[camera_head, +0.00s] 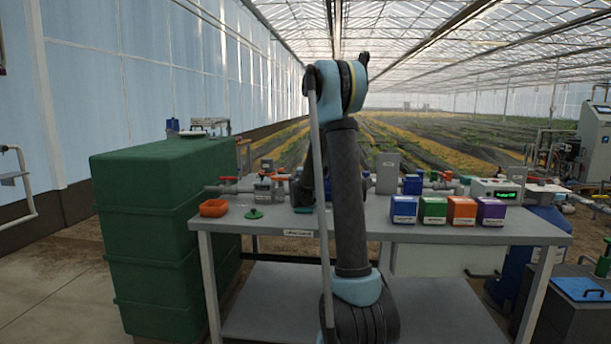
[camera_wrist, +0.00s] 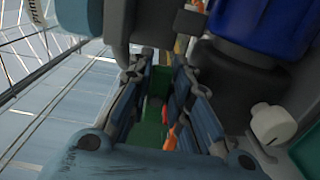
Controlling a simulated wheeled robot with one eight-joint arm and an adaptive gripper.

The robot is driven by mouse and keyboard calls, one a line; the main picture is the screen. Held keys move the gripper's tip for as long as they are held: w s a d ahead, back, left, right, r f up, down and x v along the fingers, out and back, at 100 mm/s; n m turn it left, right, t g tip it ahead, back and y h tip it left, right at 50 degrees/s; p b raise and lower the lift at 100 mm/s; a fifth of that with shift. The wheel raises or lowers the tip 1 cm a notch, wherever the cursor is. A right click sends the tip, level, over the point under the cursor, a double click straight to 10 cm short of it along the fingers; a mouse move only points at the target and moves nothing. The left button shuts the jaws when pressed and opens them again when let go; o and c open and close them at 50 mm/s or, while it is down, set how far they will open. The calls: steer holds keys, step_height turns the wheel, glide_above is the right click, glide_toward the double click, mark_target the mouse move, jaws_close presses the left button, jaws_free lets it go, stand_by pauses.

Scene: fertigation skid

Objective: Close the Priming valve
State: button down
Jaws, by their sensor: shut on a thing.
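My gripper (camera_wrist: 160,75) shows in the wrist view, its two dark fingers running up the picture and close together. It is shut on a part of the Priming valve, but the held part is small and blurred, and I cannot tell the handle's angle. A white label with partly readable dark lettering (camera_wrist: 38,14) shows at the top left of the wrist view. In the head view my arm stands in front of the pipe line and hides my gripper and the valve.
The grey bench (camera_head: 480,228) carries blue, green, orange (camera_head: 462,210) and purple boxes at right. A blue body (camera_wrist: 265,30) is close to my gripper.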

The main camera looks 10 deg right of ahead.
steer(key=shift+s+d, duration=0.1)
stand_by(0.3)
steer(key=c, duration=1.6)
jaws_free()
steer(key=shift+f, duration=0.1)
steer(key=shift+o, duration=0.2)
steer(key=v, duration=1.1)
steer(key=shift+s, duration=0.35)
